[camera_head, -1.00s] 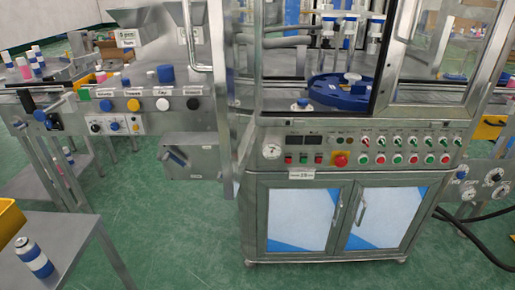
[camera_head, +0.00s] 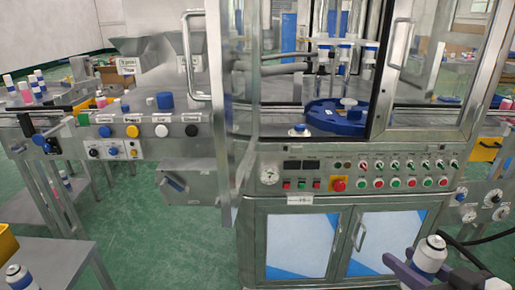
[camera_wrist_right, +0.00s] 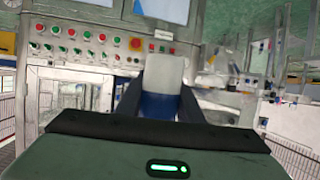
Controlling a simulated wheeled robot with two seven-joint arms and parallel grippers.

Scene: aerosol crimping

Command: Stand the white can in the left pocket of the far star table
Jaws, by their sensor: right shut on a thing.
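The white can (camera_head: 431,254), with a dark-rimmed metal top, is upright in my right gripper (camera_head: 424,268) at the bottom right of the head view. In the right wrist view the can (camera_wrist_right: 164,70) is between the two dark fingers (camera_wrist_right: 160,100), with blue below its white part. My right gripper is shut on it, in front of the machine and well apart from the star table. A blue star table (camera_head: 335,122) is inside the machine's open front; its pockets are too small to tell apart. My left gripper is not in view.
The steel machine has a control panel (camera_head: 350,172), a framed glass door (camera_head: 430,65) at the right and a post with a handle at the left. Green floor is clear left of the cabinet.

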